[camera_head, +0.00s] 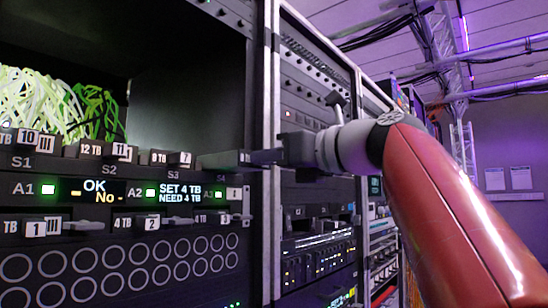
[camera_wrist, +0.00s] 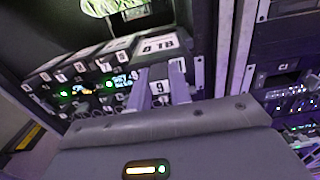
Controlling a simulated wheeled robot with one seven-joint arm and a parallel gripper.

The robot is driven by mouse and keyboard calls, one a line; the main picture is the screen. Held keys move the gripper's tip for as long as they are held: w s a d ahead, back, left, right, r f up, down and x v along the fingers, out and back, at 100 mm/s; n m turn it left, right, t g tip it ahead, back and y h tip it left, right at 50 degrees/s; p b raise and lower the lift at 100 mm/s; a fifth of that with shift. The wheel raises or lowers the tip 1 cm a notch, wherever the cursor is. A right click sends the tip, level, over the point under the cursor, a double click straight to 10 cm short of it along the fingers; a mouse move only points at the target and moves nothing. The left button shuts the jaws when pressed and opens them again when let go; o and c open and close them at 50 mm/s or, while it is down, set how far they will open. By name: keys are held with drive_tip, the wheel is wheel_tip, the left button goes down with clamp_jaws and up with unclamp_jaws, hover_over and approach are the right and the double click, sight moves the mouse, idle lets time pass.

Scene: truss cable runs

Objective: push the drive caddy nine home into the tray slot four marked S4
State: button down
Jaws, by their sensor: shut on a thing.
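My gripper (camera_head: 252,157) reaches in from the right at the S4 end of the tray row. In the wrist view my gripper (camera_wrist: 160,86) has its two fingers on either side of a small front with a white 9 label, the drive caddy nine (camera_wrist: 158,87). The fingers are shut on it. The S4 mark (camera_head: 221,164) on the tray front is dim, just left of and below the fingertips. In the head view the fingers hide most of the caddy. How deep the caddy sits in the slot cannot be told.
Caddies marked 10 (camera_head: 27,137), 11 (camera_head: 121,152) and 7 (camera_head: 186,159) stand left in the row. Below are a display (camera_head: 180,193) reading SET 4 TB, NEED 4 TB, green lamps, and caddies 1 and 2. A rack post (camera_head: 268,90) stands close right of the slot.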

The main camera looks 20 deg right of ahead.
sight(232, 171)
drive_tip(key=shift+w+a, duration=0.35)
drive_tip(key=shift+w, duration=0.15)
drive_tip(key=shift+w+a, duration=0.3)
drive_tip(key=shift+w, duration=0.05)
idle(0.4)
drive_tip(key=shift+x, duration=3)
drive_tip(key=shift+w+a, duration=0.1)
drive_tip(key=shift+w, duration=0.05)
drive_tip(key=shift+w+a, duration=0.3)
drive_tip(key=shift+w, duration=0.1)
drive_tip(key=c, duration=1.2)
unclamp_jaws()
